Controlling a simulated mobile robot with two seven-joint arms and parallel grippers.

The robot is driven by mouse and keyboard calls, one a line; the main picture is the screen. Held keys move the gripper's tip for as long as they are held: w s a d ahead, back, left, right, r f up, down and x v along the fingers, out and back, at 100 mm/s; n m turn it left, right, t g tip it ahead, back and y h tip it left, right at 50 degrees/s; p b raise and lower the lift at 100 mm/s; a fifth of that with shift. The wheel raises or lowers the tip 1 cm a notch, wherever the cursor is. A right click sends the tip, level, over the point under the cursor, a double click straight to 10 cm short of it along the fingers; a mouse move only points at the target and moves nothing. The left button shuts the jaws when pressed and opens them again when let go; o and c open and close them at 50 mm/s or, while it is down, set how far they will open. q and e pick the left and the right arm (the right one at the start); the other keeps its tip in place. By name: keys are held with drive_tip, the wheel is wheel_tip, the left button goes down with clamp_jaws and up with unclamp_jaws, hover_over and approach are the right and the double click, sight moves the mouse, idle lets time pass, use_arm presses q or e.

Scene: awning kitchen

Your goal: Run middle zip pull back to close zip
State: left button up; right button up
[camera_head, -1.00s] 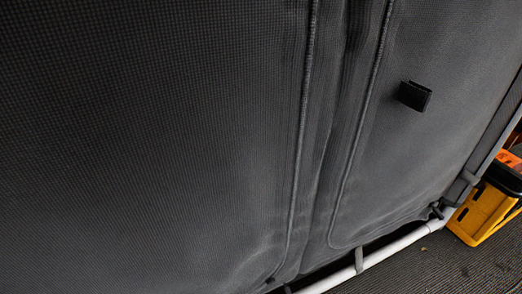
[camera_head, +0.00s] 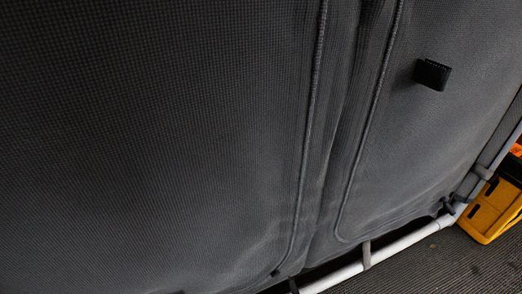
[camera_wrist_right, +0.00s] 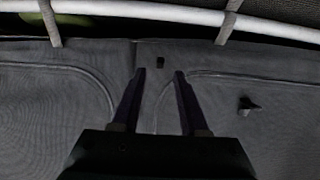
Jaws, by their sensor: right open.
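A dark grey fabric awning wall (camera_head: 180,130) fills most of the head view, with two curved zip lines, one of them the left zip line (camera_head: 309,120), running down it. A small dark tab (camera_head: 275,273), perhaps a zip pull, shows at the fabric's bottom edge. I cannot tell which tab is the middle zip pull. My left gripper is not in view.
A black fabric loop (camera_head: 432,74) sticks out of the right panel. A pale tube (camera_head: 395,248) runs along the wall's foot and shows in the wrist view (camera_wrist_right: 185,15). A yellow crate (camera_head: 490,212) stands at right on dark ribbed flooring. A dark toggle (camera_wrist_right: 249,107) is on the fabric.

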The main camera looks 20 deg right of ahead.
sight(296, 290)
drive_tip(key=shift+b+x, duration=0.55)
drive_tip(key=shift+x, duration=0.95)
clamp_jaws()
